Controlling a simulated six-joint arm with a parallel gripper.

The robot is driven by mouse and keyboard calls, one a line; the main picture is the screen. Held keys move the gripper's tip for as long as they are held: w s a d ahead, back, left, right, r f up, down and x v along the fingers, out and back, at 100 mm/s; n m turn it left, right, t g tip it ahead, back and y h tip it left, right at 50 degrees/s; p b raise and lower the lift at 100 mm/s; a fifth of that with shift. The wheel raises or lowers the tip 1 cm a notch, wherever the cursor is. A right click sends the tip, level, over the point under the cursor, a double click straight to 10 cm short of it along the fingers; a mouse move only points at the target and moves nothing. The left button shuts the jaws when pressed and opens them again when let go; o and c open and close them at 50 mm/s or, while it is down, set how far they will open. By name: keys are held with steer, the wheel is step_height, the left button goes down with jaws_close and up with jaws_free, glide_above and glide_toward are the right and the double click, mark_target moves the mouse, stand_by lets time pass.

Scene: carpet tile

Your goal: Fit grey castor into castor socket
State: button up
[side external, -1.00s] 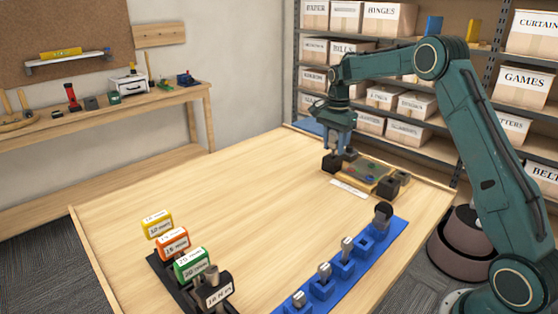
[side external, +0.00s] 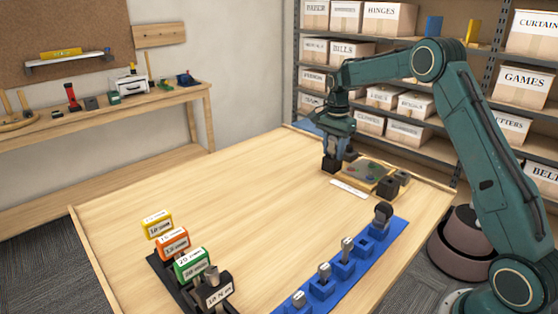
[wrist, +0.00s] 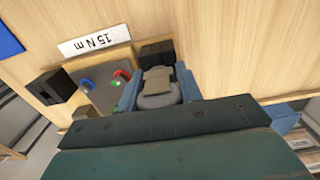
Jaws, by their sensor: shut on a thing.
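My gripper (wrist: 158,92) is shut on the grey castor (wrist: 160,90), which shows between its blue fingers in the wrist view. In the side view my gripper (side external: 338,152) is low at the back of the table, at the left end of a small board (side external: 372,178). A black block (wrist: 157,54), which may be the castor socket, stands right beside the castor in the wrist view; it also shows in the side view (side external: 330,165). My gripper hides the castor's lower end, so I cannot tell whether it is in a socket.
The board carries small red, green and blue parts, with another black block (wrist: 50,87) at its other end. A "15 N m" label (wrist: 95,40) lies beside it. A blue rack (side external: 335,277) with several parts and a dark stand (side external: 180,278) with coloured tags are nearer the camera. The middle table is clear.

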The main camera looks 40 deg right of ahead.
steer(key=shift+f, duration=0.1)
steer(key=o, duration=1.1)
step_height(320, 180, up, 14)
steer(key=shift+f, duration=0.25)
steer(key=shift+r, duration=0.15)
